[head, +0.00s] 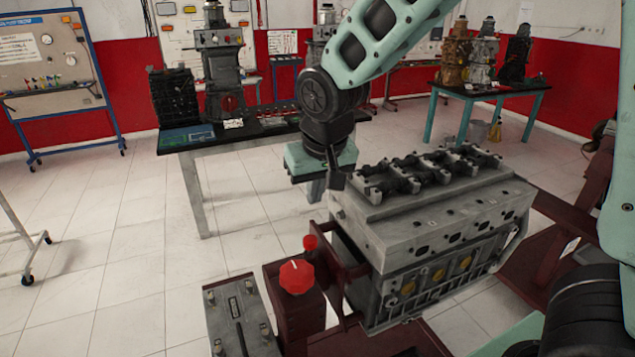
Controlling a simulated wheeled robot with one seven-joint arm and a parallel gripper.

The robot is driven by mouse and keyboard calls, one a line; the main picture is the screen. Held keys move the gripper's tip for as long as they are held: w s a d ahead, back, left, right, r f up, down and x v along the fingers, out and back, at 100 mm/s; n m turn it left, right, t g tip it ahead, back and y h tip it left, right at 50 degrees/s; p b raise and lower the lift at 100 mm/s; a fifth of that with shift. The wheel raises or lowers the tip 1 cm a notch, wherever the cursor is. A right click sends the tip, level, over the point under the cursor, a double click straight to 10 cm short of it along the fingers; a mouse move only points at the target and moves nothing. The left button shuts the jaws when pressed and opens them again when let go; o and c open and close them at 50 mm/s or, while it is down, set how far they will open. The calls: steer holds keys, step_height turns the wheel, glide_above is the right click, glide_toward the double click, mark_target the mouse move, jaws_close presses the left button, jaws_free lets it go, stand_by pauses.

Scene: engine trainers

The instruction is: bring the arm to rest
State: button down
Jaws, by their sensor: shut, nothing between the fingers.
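My gripper (335,181) is at the end of my teal and black arm, which reaches in from the top right. The small dark fingers point down and look shut and empty. They are in front of the left end of the grey engine block (430,225), near its top edge. I cannot tell whether they touch the block. The block sits on a dark red stand (300,315) and has a row of black valve parts on top.
A red knob (297,276) and a grey metal box (238,318) are at the front left. Behind, a table (270,131) carries engine parts, and another table (480,90) with engines stands at the back right.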

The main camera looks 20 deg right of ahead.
steer(key=shift+v, duration=1.5)
steer(key=s+a+f+n+g+b, duration=0.1)
steer(key=s+a+f+n, duration=0.1)
steer(key=s, duration=0.5)
steer(key=s+a+f+n+g+b, duration=0.1)
steer(key=s+a+f+n, duration=0.1)
steer(key=s, duration=0.6)
steer(key=s+a+f+n+g+b, duration=0.1)
steer(key=s+a+f+n, duration=0.1)
steer(key=s, duration=0.6)
step_height(320, 180, down, 2)
steer(key=shift+a+f+n+y, duration=0.2)
steer(key=shift+a+n+y, duration=0.15)
steer(key=shift+n, duration=0.55)
